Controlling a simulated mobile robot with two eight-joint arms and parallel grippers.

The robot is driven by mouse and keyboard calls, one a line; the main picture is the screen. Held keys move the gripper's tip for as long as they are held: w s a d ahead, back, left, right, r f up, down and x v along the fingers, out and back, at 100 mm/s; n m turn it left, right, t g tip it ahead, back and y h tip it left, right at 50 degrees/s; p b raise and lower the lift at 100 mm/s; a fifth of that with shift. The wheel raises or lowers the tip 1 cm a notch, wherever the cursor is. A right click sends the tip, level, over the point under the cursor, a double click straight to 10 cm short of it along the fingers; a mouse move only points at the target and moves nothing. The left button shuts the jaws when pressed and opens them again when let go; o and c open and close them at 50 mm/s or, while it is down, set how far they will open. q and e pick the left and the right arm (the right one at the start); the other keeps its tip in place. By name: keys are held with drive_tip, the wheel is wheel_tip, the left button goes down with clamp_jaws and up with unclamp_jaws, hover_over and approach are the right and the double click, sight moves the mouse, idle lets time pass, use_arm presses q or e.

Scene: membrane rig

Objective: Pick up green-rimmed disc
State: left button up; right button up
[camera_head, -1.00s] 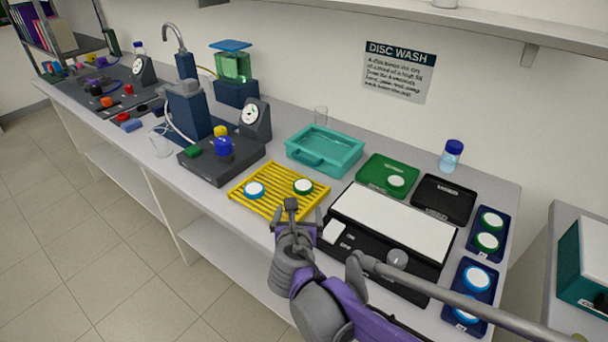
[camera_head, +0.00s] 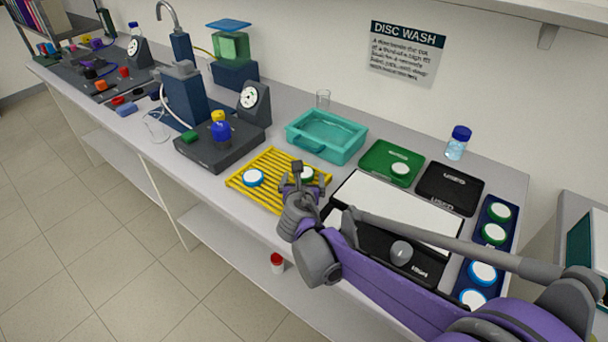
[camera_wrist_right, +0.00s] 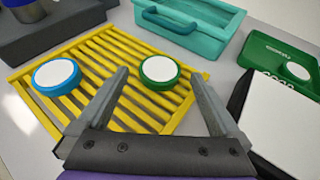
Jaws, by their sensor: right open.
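A green-rimmed disc (camera_wrist_right: 159,70) with a white top lies on the right part of the yellow slatted rack (camera_wrist_right: 75,127). In the head view this disc (camera_head: 309,175) is partly hidden behind my right gripper (camera_head: 300,168). In the right wrist view my right gripper (camera_wrist_right: 160,92) is open and empty, with the disc ahead of and between its two fingers, not gripped. A blue-rimmed disc (camera_wrist_right: 57,75) lies on the left part of the rack. Another green-rimmed disc (camera_head: 400,168) lies in the green tray (camera_head: 377,157). My left gripper is not in view.
A teal basin (camera_head: 327,140) stands behind the rack. A black device with a white top (camera_head: 390,205) is right of it, under my arm. A black tray (camera_head: 449,188) and a blue holder with green- and blue-rimmed discs (camera_head: 494,234) are further right. A dark pump base (camera_head: 208,153) stands left.

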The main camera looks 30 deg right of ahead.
sight(304, 177)
drive_tip(key=shift+x, duration=1.25)
drive_tip(key=c, duration=1.3)
wheel_tip(304, 177, up, 10)
drive_tip(key=p, duration=0.1)
